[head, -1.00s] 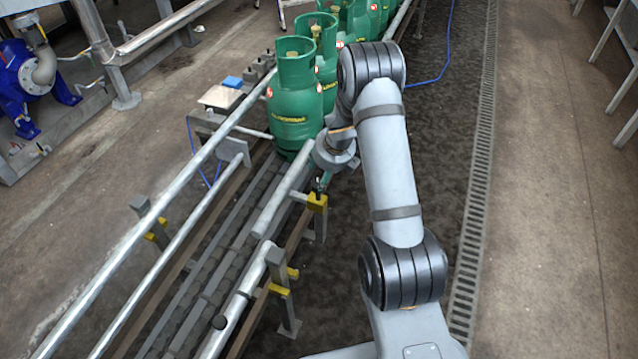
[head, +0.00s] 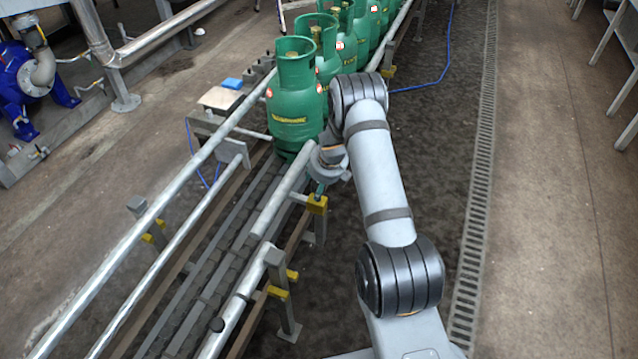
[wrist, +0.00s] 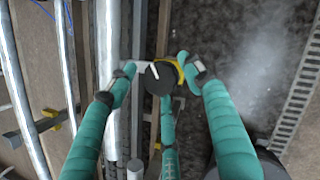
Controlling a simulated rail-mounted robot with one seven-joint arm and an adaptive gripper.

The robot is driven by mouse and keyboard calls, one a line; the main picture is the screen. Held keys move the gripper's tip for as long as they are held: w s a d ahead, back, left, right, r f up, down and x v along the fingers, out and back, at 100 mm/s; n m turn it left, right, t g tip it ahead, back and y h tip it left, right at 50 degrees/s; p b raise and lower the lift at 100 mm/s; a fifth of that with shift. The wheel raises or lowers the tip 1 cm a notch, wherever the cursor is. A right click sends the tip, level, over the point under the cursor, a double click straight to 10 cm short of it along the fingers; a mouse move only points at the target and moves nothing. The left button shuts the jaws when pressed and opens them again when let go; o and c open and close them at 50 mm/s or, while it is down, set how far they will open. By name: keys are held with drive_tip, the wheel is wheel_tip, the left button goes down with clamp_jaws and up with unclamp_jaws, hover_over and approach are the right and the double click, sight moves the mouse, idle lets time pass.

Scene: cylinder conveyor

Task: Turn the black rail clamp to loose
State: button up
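The black rail clamp (wrist: 160,82) shows in the wrist view as a dark round knob with a pale mark on its upper left part. A yellow bracket (wrist: 177,64) sits beside it. My gripper (wrist: 156,65) has teal fingers spread around the knob: one at its left, one at its right and one below it in the picture. A gap shows between the left fingertip and the knob; contact on the other sides cannot be told. In the head view a yellow bracket (head: 317,205) is just below my wrist, and the knob cannot be made out there.
Green gas cylinders (head: 294,105) stand in a row on the conveyor, the closest one near my wrist. Metal guide rails (head: 165,203) run along the conveyor. The floor (head: 550,200) to the right is clear. A blue pump (head: 22,80) stands at the far left.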

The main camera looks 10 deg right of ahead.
drive_tip(key=shift+w+r, duration=0.1)
drive_tip(key=shift+r, duration=0.05)
drive_tip(key=c, duration=0.9)
